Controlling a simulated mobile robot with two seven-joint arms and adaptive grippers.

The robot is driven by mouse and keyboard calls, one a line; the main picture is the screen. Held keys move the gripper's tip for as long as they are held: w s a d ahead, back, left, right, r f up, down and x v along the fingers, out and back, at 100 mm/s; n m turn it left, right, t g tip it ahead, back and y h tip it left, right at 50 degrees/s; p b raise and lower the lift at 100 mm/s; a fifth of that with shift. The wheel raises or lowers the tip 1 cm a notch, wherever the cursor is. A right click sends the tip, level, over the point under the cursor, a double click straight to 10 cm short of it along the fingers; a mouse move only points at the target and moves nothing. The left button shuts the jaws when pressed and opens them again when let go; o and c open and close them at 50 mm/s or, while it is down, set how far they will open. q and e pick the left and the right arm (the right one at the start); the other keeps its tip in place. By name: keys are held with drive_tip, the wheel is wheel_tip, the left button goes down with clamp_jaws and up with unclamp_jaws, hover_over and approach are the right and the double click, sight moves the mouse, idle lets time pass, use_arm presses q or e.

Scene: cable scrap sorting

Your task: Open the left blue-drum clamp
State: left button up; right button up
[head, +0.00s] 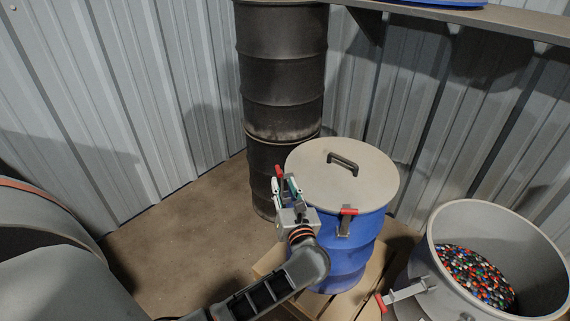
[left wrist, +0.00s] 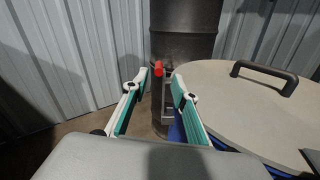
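The blue drum (head: 345,255) stands upright with a beige lid (head: 350,178) that has a dark handle on top. Its left clamp shows as a red tip (head: 279,171) at the lid's left edge; most of it is hidden behind my gripper in the head view. In the left wrist view the clamp's grey lever (left wrist: 168,98) points away from me, with its red end at the far side. My left gripper (head: 287,184) is at this clamp. Its teal-padded fingers (left wrist: 161,78) are apart, one on each side of the lever, the right one closer to it. My right gripper is out of view.
A second red-tipped clamp (head: 347,221) sits on the drum's front. A wooden pallet (head: 272,262) is under the drum. Dark stacked drums (head: 282,70) stand behind. An open grey drum (head: 440,228) with colored granules stands at right.

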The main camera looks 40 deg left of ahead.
sight(277, 165)
use_arm(q)
drive_tip(key=x, duration=0.7)
drive_tip(key=shift+a+r+b, duration=0.1)
drive_tip(key=shift+a+b, duration=0.05)
drive_tip(key=shift+b, duration=0.15)
drive_tip(key=shift+c, duration=0.4)
